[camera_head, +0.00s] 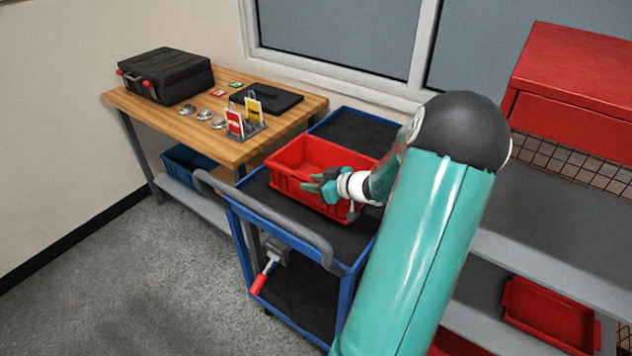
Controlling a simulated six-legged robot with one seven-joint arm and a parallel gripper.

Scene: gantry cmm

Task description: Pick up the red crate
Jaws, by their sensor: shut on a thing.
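The red crate (290,184) is an open-topped red box on the black top of a blue cart (257,205). It appears empty where its inside shows. My gripper (314,184) is at the crate's near right side, with its green fingers at the near wall. The fingers are shut on that wall. My green and dark grey arm reaches in from the right and hides the crate's right end. I cannot tell whether the crate's bottom touches the cart top.
A wooden table (180,122) behind left holds a black case (165,74), small tags and metal discs. The cart's grey handle (270,222) runs along its near left side. Grey shelves at right hold a red cabinet (575,75) and another red tray (548,316). Floor at left is clear.

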